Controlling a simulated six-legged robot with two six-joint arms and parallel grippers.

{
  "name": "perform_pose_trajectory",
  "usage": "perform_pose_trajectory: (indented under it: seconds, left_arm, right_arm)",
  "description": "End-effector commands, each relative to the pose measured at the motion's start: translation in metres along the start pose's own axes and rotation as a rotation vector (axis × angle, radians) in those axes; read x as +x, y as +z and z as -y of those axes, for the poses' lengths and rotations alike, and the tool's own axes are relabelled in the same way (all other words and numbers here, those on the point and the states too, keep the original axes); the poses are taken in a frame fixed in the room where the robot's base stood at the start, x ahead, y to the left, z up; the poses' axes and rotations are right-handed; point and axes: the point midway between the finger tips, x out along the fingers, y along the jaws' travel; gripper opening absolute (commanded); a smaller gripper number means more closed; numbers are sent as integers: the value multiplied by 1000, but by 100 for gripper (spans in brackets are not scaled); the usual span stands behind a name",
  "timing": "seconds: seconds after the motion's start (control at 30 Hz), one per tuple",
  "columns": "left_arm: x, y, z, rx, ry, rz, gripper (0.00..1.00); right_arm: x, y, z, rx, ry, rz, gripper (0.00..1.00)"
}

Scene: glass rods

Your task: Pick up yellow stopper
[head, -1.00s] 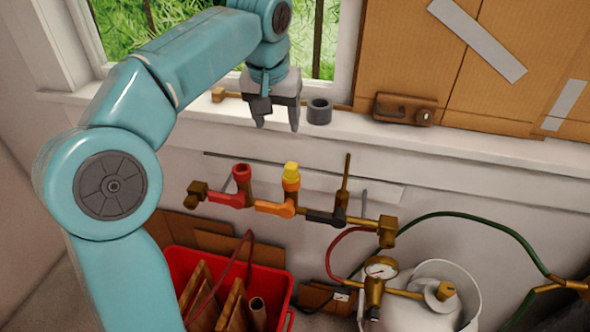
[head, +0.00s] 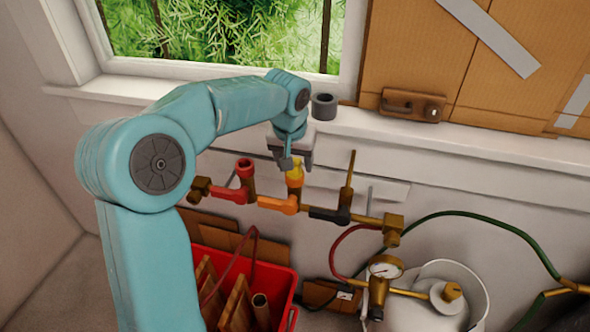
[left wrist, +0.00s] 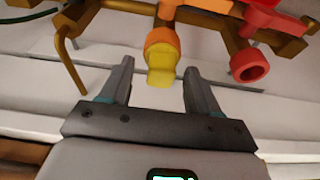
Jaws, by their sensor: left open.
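The yellow stopper (head: 295,170) sits on top of the middle, orange-collared fitting (head: 292,182) of the brass manifold on the wall. My left gripper (head: 290,165) is at the stopper, coming from above and behind. In the left wrist view the stopper (left wrist: 161,68) shows between the two open fingers of my left gripper (left wrist: 157,85), with white gaps on both sides. The orange collar (left wrist: 161,40) is just beyond it. In the head view the gripper partly covers the stopper. My right gripper is not in view.
A red-topped fitting (head: 245,165) stands left of the stopper, and a bare brass rod (head: 348,180) right of it. A grey ring (head: 324,106) and a brass latch (head: 412,105) are on the sill. A red crate (head: 285,283) and a gauge (head: 385,267) are below.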

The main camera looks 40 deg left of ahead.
Motion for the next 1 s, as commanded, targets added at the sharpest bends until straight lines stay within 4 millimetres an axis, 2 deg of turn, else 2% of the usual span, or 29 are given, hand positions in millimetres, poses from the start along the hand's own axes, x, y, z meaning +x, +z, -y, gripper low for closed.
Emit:
perform_pose_trajectory:
  seconds: [0.1, 0.27, 0.33, 0.47, 0.83, 1.0]
  left_arm:
    - [7, 0, 0, 0, 0, 0, 62]
    - [6, -1, 0, 0, 0, -1, 62]
    - [6, -1, 0, 0, 0, -1, 45]
    - [6, -1, 0, 0, 0, 0, 3]
    - [6, 0, 0, 1, 0, 2, 1]
    - [-8, -5, 0, 0, 0, -1, 1]
  right_arm:
    - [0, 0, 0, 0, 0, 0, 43]
    - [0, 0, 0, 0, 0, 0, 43]
    - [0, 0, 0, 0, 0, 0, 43]
    - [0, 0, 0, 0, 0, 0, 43]
    - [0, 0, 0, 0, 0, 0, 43]
    - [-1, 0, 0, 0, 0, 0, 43]
